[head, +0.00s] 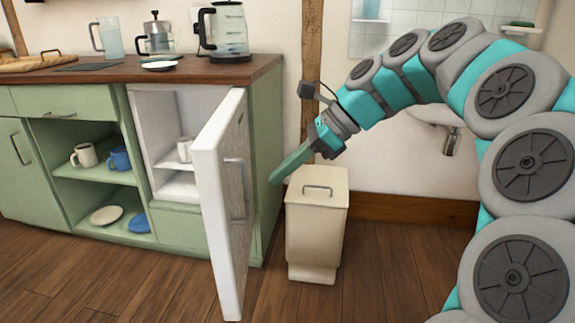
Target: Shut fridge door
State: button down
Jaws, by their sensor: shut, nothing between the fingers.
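The fridge is a small white compartment (160,128) built into the green kitchen cabinet, with a white mug (184,149) on its shelf. Its door (207,185) stands wide open, swung out toward me and hinged on the right side of the opening. The door's outer face, with a handle (235,190), is turned to the right. My gripper (273,181) is shut and empty, pointing down and left, to the right of the door's outer face. A gap shows between its tip and the door in the picture; the exact depth between them is hard to tell.
A cream bin (317,220) stands on the floor under my gripper, right of the cabinet. Floor in front of the cabinet is clear.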

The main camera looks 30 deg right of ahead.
aim_at(226, 202)
jog(key=w+a+f, duration=0.1)
jog(key=a, duration=0.1)
jog(key=w+a+f, duration=0.1)
jog(key=a, duration=0.1)
jog(key=w+a+f, duration=0.1)
jog(key=a+f, duration=0.1)
jog(key=shift+a+b, duration=0.2)
jog(key=shift+b, duration=0.15)
jog(key=shift+w+a, duration=0.2)
jog(key=shift+a, duration=0.2)
jog(key=shift+a+r, duration=0.1)
jog(key=shift+a, duration=0.05)
